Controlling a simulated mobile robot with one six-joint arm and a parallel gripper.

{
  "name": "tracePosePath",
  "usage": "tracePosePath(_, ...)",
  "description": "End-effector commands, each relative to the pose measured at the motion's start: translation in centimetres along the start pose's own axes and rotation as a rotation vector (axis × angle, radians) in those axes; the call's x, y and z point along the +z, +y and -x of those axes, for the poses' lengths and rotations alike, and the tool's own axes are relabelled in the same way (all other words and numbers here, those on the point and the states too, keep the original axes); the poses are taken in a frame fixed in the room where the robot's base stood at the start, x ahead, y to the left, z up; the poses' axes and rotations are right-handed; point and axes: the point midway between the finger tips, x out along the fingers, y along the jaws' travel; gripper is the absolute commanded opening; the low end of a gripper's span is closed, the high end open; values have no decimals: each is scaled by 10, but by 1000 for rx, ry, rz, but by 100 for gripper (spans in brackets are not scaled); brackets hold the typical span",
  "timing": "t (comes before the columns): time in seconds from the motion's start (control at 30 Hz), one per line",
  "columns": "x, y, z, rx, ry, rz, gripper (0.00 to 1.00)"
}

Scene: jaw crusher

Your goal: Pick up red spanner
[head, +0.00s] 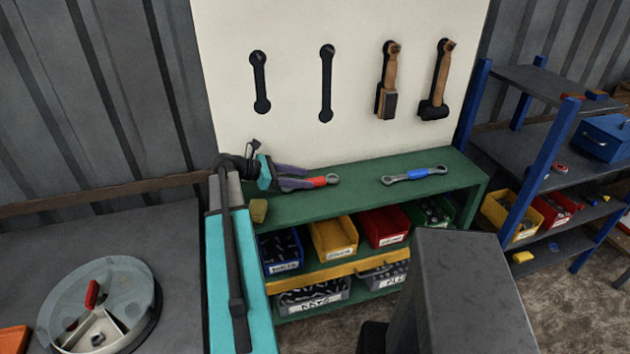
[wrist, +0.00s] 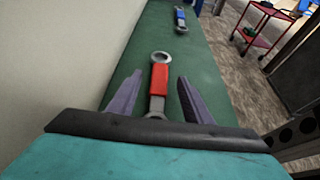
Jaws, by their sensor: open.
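The red spanner (head: 319,182) lies on the green bench top (head: 356,189), its red grip in the middle and a grey ring at the far end. In the wrist view the red spanner (wrist: 159,80) lies lengthwise between the two purple fingers of my gripper (wrist: 154,97). My gripper (head: 296,178) is open, one finger on each side of the spanner, with visible gaps to it. The spanner's near end is partly hidden by the gripper body. I cannot tell how far the fingers are above the bench.
A blue spanner (head: 414,174) lies farther right on the bench. A yellow block (head: 259,210) sits at the bench's left end. A white tool board (head: 350,130) with hanging spanners and hammers rises behind. Coloured bins stand on the shelf below. Bench between the spanners is clear.

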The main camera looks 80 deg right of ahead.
Motion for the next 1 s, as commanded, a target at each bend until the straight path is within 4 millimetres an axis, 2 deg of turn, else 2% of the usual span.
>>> tracePosePath(0.3,1,0,-31,0,0,2,45)
tracePosePath(0.9,0,1,-33,2,0,2,45)
tracePosePath(0.93,0,1,-33,2,0,2,44)
tracePosePath(1.0,0,1,-33,2,0,2,32)
